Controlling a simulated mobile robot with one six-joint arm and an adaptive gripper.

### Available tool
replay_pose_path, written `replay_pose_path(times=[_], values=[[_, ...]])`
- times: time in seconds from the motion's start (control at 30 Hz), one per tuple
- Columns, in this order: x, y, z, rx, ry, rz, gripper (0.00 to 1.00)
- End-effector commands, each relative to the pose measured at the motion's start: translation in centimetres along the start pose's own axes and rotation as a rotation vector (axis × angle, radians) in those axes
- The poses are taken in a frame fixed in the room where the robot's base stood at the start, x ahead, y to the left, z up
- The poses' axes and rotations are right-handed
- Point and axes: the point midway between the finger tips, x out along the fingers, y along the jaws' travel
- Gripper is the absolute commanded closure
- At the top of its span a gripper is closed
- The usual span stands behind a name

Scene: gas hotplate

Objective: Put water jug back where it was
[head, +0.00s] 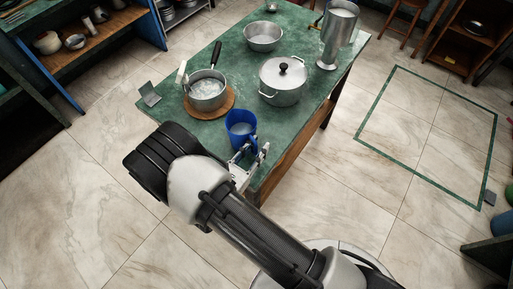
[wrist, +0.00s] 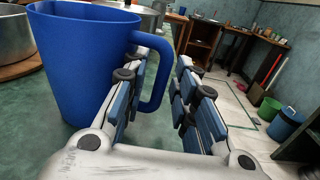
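A blue jug (head: 241,124) stands upright near the front right edge of the green table (head: 178,118). In the wrist view the blue jug (wrist: 85,65) fills the left side, and its loop handle points right. My gripper (head: 251,160) is just in front of the jug in the head view. In the wrist view my gripper (wrist: 165,95) is open, with a clear gap between its fingers. The handle's outer part shows in this gap, partly hidden by the left finger. I cannot tell whether a finger touches it.
A pot of water (head: 207,92) sits on a round wooden board, near a lidded pot (head: 283,80). A metal bowl (head: 263,37) and a tall steel pitcher (head: 338,35) stand farther back. A green outline (head: 432,135) marks empty floor at right.

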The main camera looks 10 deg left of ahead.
Motion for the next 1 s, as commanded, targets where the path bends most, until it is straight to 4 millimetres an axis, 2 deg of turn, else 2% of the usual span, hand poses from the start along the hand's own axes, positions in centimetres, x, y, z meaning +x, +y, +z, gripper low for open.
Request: replay_pose_path(times=[0.4,0.57,0.8,1.0], values=[[-0.1,0.0,0.6,0.000,0.000,0.001,0.71],[-2.9,0.2,0.5,0.000,0.000,0.007,0.71],[-8.2,0.2,0.5,0.001,0.000,0.007,0.71],[-11.1,0.1,0.4,0.001,0.000,0.004,0.71]])
